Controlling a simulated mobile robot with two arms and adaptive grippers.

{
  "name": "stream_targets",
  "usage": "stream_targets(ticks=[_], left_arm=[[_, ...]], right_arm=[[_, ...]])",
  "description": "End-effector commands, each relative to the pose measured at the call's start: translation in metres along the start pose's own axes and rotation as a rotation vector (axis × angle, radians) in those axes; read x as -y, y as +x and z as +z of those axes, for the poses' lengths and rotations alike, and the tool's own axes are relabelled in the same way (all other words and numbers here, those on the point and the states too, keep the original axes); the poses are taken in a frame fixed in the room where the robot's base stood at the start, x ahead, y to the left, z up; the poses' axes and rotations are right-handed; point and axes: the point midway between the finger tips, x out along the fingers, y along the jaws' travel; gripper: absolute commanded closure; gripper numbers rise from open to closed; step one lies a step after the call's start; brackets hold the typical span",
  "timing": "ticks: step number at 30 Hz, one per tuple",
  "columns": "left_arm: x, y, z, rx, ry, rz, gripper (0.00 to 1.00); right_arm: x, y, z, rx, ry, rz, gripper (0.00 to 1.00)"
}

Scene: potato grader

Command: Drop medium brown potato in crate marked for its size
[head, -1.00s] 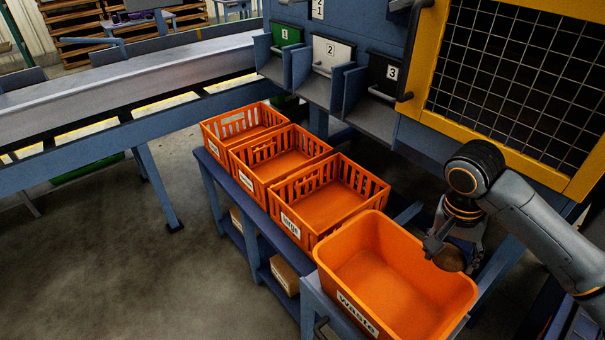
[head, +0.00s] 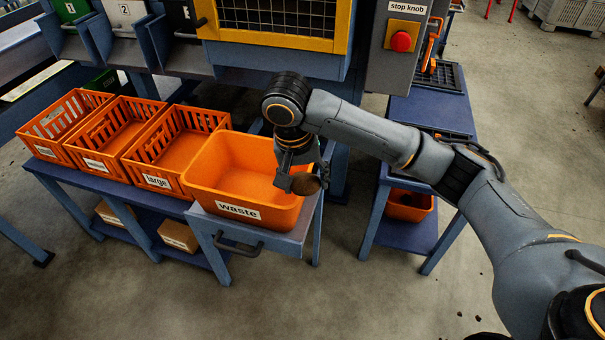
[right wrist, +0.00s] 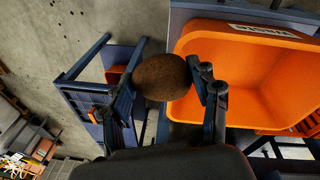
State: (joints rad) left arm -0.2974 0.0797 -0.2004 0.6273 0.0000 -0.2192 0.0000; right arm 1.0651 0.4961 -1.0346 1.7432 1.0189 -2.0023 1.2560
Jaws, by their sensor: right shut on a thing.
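A brown potato (head: 307,185) is held between the fingers of my right gripper (head: 302,181), at the right rim of the waste bin. The right wrist view shows the potato (right wrist: 160,77) between both fingertips, with the orange bin to its right. Three slatted orange crates stand in a row left of the bin. The nearest crate (head: 157,182) reads "large". The middle crate (head: 95,166) and the far crate (head: 45,152) have labels too small to read surely. All three look empty. My left gripper is not in view.
The orange waste bin (head: 237,212) stands between my right gripper and the crates. Numbered chutes (head: 125,22) hang behind the crates. A stop knob box (head: 403,40) and a blue cart (head: 430,112) stand to the right.

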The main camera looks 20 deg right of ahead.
Motion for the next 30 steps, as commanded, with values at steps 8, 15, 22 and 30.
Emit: stream_targets(ticks=[8, 15, 22, 30], left_arm=[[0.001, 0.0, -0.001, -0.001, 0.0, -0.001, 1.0], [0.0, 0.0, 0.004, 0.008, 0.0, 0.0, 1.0], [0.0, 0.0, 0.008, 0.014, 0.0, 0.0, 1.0], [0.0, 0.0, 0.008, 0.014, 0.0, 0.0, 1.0]], right_arm=[[-0.011, 0.024, 0.029, -0.003, -0.04, -0.002, 0.73], [-0.027, 0.059, 0.075, -0.01, -0.104, -0.007, 0.73], [-0.049, 0.106, 0.135, -0.019, -0.19, -0.015, 0.73], [-0.059, 0.134, 0.17, -0.034, -0.239, -0.027, 0.72]])
